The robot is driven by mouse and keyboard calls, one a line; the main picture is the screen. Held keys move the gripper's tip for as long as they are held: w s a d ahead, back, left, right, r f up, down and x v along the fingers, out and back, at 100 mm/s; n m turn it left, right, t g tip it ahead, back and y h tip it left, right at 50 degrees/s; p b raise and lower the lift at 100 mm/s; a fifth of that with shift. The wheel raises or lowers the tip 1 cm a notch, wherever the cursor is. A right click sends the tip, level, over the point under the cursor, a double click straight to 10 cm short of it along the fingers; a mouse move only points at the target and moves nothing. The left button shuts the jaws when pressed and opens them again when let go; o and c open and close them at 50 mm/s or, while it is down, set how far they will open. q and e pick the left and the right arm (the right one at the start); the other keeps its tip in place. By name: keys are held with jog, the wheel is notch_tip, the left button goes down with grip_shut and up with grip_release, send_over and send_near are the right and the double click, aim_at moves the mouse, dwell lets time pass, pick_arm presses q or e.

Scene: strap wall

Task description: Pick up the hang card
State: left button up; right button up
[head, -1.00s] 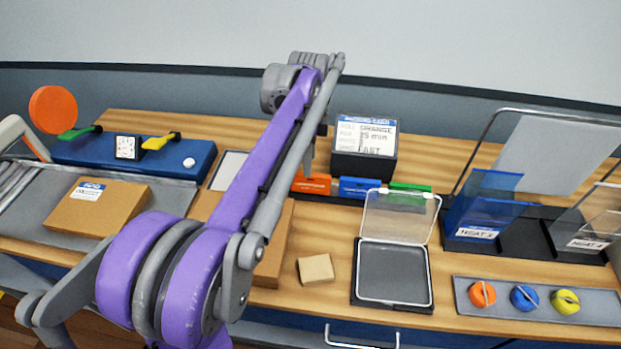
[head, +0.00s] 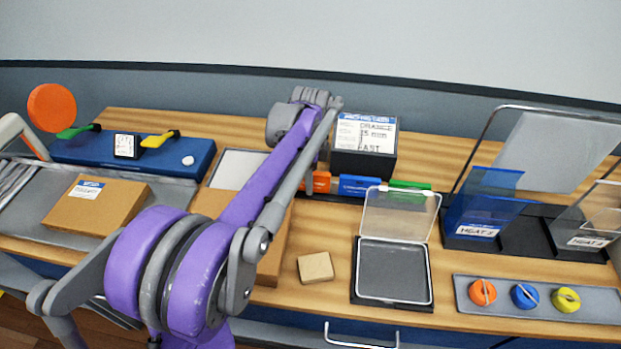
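A white printed card (head: 366,135) with a blue header stands tilted on a black box (head: 362,166) at the back of the bench, in the head view. Its lines include "ORANGE" and "FAST". It is the only card of this kind I see, and I cannot tell for sure that it is the hang card. My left arm reaches across from the lower left. Its gripper (head: 322,150) is just left of the card, mostly hidden behind my wrist. I cannot see its fingertips or whether it touches the card. My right gripper is not in view.
Orange, blue (head: 358,187) and green blocks stand before the black box. An open clear-lidded case (head: 393,298) and a small tan block (head: 316,268) are nearer. Clear and blue upright holders (head: 482,205) stand right. Cardboard boxes and a blue panel (head: 185,160) are left.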

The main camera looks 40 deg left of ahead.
pick_arm(q)
grip_shut()
